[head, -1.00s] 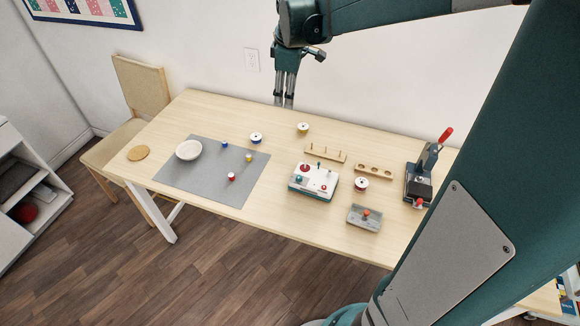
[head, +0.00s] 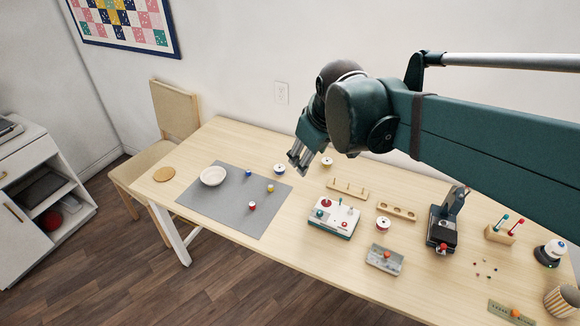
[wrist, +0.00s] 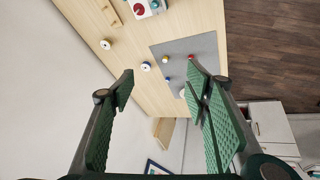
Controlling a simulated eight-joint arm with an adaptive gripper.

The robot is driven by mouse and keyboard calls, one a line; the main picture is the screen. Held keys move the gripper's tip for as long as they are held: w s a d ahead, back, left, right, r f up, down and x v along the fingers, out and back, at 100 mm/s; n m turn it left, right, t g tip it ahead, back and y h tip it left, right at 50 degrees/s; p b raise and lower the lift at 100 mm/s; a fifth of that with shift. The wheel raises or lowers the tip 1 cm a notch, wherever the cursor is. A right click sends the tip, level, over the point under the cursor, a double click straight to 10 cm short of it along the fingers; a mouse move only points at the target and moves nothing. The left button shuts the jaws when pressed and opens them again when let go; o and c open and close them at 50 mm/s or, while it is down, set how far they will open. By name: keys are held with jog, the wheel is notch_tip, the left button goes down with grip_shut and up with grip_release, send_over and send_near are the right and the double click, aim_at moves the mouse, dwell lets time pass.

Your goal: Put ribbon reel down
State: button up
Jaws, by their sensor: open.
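Three white-flanged ribbon reels are on the wooden table: a blue one (head: 279,170) by the mat's back right corner, a yellow one (head: 327,162) near the back edge, and a red one (head: 382,223) by the slotted wooden block. My gripper (head: 298,161) is open and empty. In the head view its fingertips appear between the blue and yellow reels; its exact height is unclear. In the wrist view, the blue reel (wrist: 146,66) shows between the spread fingers (wrist: 158,75), well away from them, and the yellow reel (wrist: 104,44) is to the left.
A grey mat (head: 222,214) bears a white bowl (head: 213,175) and small blue, yellow and red spools. A peg rack (head: 347,189), white device (head: 333,218), grey block (head: 385,259) and dark press (head: 443,228) stand to the right.

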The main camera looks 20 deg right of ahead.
jog(key=s+a+f+m+t, duration=0.1)
jog(key=s+a+f+m, duration=0.1)
jog(key=s, duration=0.4)
jog(key=s+a+f+m, duration=0.2)
jog(key=s, duration=0.4)
jog(key=shift+s+a+m+t, duration=0.15)
jog(key=shift+s+m+t, duration=0.1)
jog(key=shift+m+t, duration=0.15)
jog(key=shift+f, duration=0.1)
